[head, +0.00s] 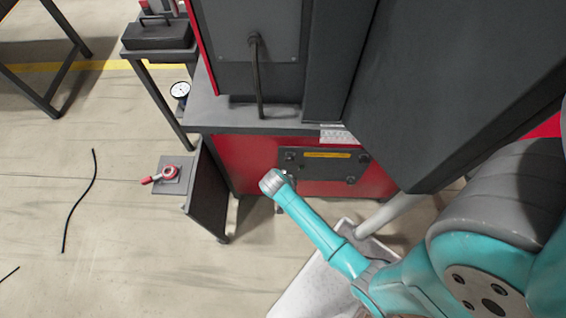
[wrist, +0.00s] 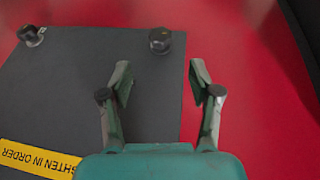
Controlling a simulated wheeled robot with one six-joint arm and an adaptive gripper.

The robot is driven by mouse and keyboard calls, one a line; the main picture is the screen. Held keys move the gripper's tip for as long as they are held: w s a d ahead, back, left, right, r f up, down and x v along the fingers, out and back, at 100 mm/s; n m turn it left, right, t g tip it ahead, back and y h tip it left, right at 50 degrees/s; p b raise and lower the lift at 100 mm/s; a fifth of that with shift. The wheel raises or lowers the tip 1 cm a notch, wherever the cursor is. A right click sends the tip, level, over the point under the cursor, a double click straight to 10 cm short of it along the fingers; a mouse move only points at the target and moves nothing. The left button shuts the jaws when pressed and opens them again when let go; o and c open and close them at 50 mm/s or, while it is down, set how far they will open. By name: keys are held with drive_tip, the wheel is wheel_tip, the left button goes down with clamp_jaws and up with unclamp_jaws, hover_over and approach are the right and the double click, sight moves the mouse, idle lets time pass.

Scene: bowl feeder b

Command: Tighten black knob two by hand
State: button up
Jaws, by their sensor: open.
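The dark panel (head: 318,166) on the red machine front carries several black knobs. In the wrist view, one black knob (wrist: 160,40) sits just beyond the fingertips, roughly in line with the gap between them. Another black knob (wrist: 31,36) is at the upper left. No knob number is readable, so I cannot tell which is knob two. My gripper (wrist: 160,77) is open, with nothing between its fingers.
A yellow label (wrist: 40,157) with upside-down text is on the panel (wrist: 75,95). Bare red machine front (wrist: 245,80) is to the right. In the head view, a dark upright plate (head: 207,195) stands left of the machine, with a red-handled tool (head: 163,175) beyond it.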

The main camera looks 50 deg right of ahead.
drive_tip(key=x, duration=1)
drive_tip(key=shift+f, duration=0.35)
drive_tip(key=shift+d, duration=0.1)
drive_tip(key=shift+c, duration=0.2)
drive_tip(key=c, duration=1.1)
